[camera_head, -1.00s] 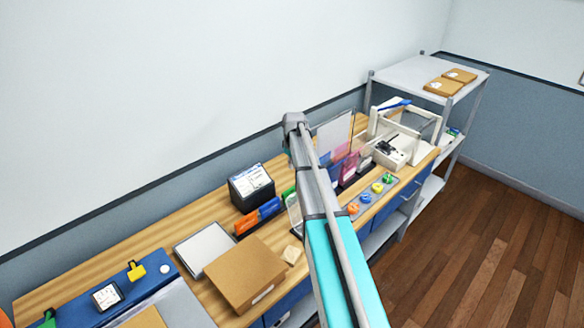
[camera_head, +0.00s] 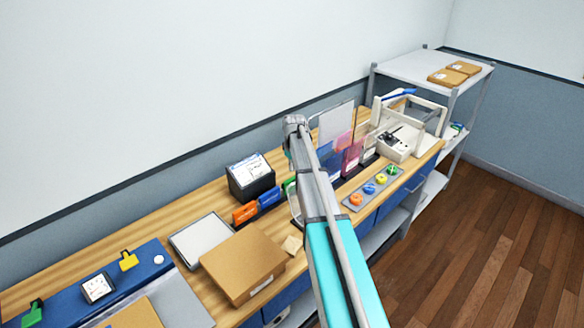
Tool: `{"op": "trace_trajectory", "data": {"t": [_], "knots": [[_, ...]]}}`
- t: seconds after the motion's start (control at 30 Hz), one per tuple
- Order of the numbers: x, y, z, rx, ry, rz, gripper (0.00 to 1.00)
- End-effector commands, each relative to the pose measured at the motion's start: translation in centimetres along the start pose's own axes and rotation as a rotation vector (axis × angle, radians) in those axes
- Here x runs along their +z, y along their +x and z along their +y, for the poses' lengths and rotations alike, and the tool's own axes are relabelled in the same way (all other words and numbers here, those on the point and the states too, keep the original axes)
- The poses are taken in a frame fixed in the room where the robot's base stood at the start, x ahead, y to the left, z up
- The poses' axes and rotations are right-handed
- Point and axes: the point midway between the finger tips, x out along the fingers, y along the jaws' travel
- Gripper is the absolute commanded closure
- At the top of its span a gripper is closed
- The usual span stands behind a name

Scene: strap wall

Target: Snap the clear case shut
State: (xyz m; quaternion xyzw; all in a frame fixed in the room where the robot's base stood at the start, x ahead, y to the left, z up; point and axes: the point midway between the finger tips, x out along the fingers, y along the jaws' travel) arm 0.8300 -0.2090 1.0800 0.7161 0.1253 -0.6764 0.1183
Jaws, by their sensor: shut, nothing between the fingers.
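A pale-edged, see-through thing (camera_head: 295,206) stands on the wooden bench just left of my arm. It may be the clear case, but my arm hides most of it, so I cannot tell how far open it is. My arm reaches up from the bottom of the view across the bench. My gripper does not show; the far end of the arm hides it or turns away from view.
A cardboard box (camera_head: 243,263) and a white tray (camera_head: 202,240) lie left of my arm. A black box with a label (camera_head: 250,178) stands behind orange and blue pieces. Colored knobs (camera_head: 369,189), clear panels (camera_head: 352,155) and a white machine (camera_head: 398,140) are at right.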

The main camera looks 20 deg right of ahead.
Motion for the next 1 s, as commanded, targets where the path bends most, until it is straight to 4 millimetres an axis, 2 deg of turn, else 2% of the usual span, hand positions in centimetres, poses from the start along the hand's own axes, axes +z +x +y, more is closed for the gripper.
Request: {"op": "trace_trajectory", "data": {"t": [0.03,0.23,0.3,0.53,1.0], "knots": [[0.0,0.8,0.0,0.000,0.000,0.000,1.00],[0.0,2.0,0.0,0.000,0.000,0.000,1.00],[1.0,1.1,-0.2,0.000,0.001,0.000,1.00],[3.1,0.4,-0.2,0.000,-0.001,0.000,1.00],[3.7,0.3,-0.1,0.000,-0.002,0.000,1.00]]}}
